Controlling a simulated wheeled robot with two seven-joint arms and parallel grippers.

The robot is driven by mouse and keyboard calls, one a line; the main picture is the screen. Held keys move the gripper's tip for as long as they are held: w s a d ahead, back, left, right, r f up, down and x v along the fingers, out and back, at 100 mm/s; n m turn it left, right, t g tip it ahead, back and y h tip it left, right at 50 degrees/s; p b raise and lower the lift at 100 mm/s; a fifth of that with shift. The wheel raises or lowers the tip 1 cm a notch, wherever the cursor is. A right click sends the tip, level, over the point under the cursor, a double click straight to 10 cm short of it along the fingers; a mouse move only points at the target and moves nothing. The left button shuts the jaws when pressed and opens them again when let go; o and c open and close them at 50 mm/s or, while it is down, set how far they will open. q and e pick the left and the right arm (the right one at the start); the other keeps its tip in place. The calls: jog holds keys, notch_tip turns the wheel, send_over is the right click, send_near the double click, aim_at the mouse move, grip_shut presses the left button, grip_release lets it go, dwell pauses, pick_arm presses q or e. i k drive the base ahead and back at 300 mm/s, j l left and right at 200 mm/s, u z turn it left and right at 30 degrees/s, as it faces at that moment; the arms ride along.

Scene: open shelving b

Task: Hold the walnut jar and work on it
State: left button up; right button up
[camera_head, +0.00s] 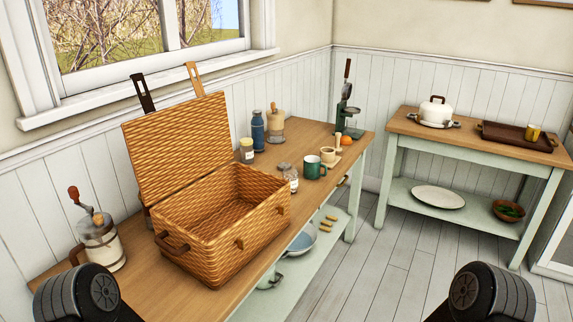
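A small clear glass jar (290,178) with a pale label and brownish contents stands on the wooden table (325,210), just right of the open wicker basket. It looks like the walnut jar, but its contents are too small to make out surely. A second small jar (247,150) with a pale yellowish lid and a label stands behind the basket. Only dark rounded parts of my two arms show at the bottom left and bottom right corners. Neither gripper is in view, and nothing of mine touches the jars.
The open wicker basket (170,220) fills the table's middle, its lid raised. A green mug (314,167), a mortar (327,154), a blue bottle (258,132) and a green press (346,112) stand nearby. A glass churn (102,240) stands at left. A second table (470,133) is at back right.

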aim_at(290, 173)
jog(key=i+l+z, duration=0.3)
jog(key=i, duration=0.3)
jog(key=i+l+z, duration=0.3)
jog(key=i, duration=0.35)
jog(key=i+l+z, duration=0.1)
jog(key=i+z, duration=0.25)
jog(key=i, duration=0.35)
jog(key=i+l+u, duration=0.1)
jog(key=i+u, duration=0.35)
jog(key=i+l+u, duration=0.4)
jog(key=i, duration=0.15)
jog(key=i+l+u, duration=0.85)
